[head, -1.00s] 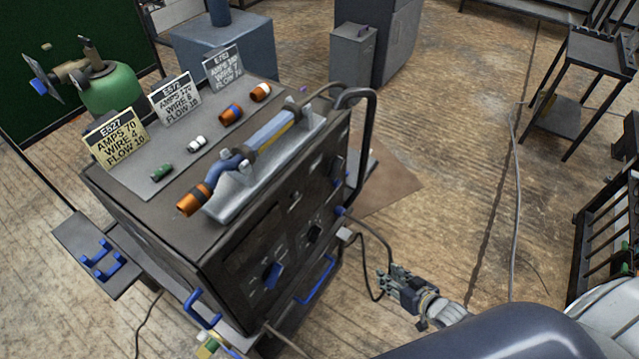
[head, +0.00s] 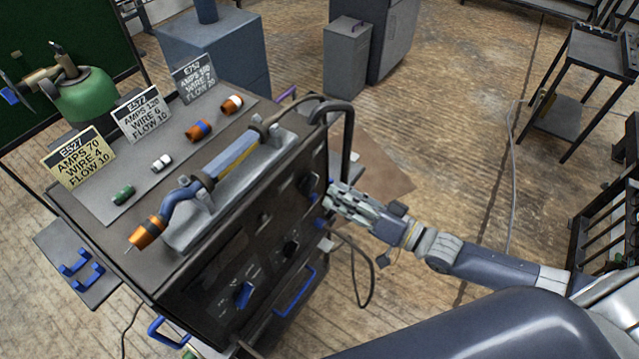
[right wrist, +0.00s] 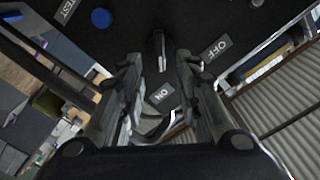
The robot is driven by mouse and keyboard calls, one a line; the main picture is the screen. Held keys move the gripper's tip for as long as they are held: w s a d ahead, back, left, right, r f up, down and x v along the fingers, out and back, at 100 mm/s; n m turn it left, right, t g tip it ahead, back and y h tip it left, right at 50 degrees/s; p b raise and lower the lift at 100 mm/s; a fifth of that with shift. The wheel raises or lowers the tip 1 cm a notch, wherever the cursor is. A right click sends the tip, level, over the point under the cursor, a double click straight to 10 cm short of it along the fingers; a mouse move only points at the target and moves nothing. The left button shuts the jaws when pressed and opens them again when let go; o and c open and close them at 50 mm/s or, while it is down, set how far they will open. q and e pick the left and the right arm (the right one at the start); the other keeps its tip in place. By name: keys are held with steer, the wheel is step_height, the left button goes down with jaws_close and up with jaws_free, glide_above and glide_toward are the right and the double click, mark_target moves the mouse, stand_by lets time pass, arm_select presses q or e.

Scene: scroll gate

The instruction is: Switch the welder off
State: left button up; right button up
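The welder (head: 115,225) is a dark box in the middle of the head view, its knobbed front panel facing right. In the right wrist view a dark rotary switch (right wrist: 158,42) sits on the panel, with an ON label (right wrist: 161,93) and an OFF label (right wrist: 216,47) beside it. A white mark on the switch points toward ON. My right gripper (head: 330,198) is at the panel's far end. In the right wrist view its fingers (right wrist: 159,65) stand apart on either side of the switch; contact cannot be told. My left gripper is out of view.
A torch (head: 230,160) rests on the welder's top with several coloured nozzles and three sign cards (head: 142,117). A black handle bar (head: 348,140) rises near my right gripper.

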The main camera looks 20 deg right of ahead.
mark_target(310, 185)
steer(key=x, duration=0.6)
steer(key=shift+p, duration=0.3)
jaws_close()
